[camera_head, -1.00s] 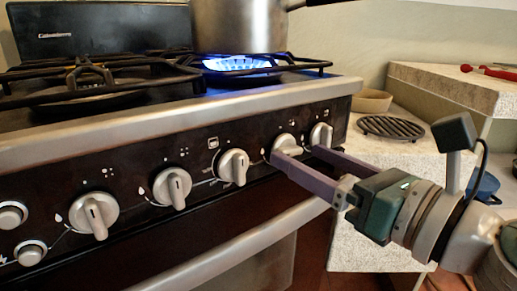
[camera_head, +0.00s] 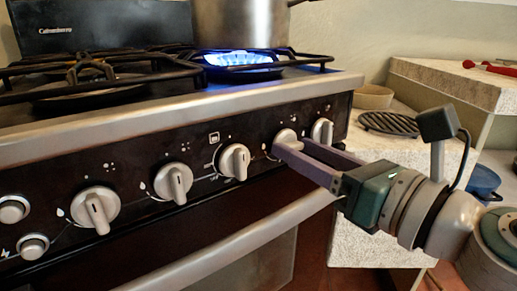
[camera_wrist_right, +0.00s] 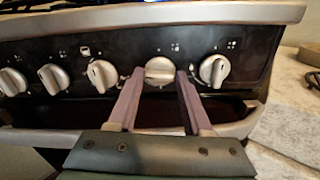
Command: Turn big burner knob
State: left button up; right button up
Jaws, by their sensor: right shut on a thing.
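The stove's front panel carries a row of silver-grey knobs. The knob at my right gripper (camera_head: 291,146) is the second from the right end (camera_head: 286,135). In the right wrist view this knob (camera_wrist_right: 160,66) sits between the two fingertips, its grip bar lying roughly level, while the neighbouring knobs stand more upright. My right gripper is shut on this knob, one finger on each side; the fingers hide part of it in the head view. A blue flame (camera_head: 238,59) burns under a metal pot (camera_head: 240,25) on the back burner. My left gripper is not in view.
Another knob (camera_head: 322,131) stands close to the right of the fingers, and one (camera_head: 234,161) to the left. The oven handle (camera_head: 225,247) runs below. A counter on the right holds a bowl (camera_head: 373,97) and a round black grate (camera_head: 390,123).

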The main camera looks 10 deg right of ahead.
grip_shut()
jog(key=shift+m, duration=0.3)
jog(key=shift+r+m+p, duration=0.1)
jog(key=shift+m+p, duration=0.45)
jog(key=shift+m, duration=0.65)
jog(key=m+p, duration=0.1)
jog(key=m, duration=0.3)
jog(key=shift+m, duration=0.3)
jog(key=m+p, duration=0.1)
jog(key=m, duration=0.3)
jog(key=shift+p, duration=0.35)
jog(key=m+p, duration=0.1)
jog(key=m, duration=0.3)
jog(key=shift+m, duration=0.3)
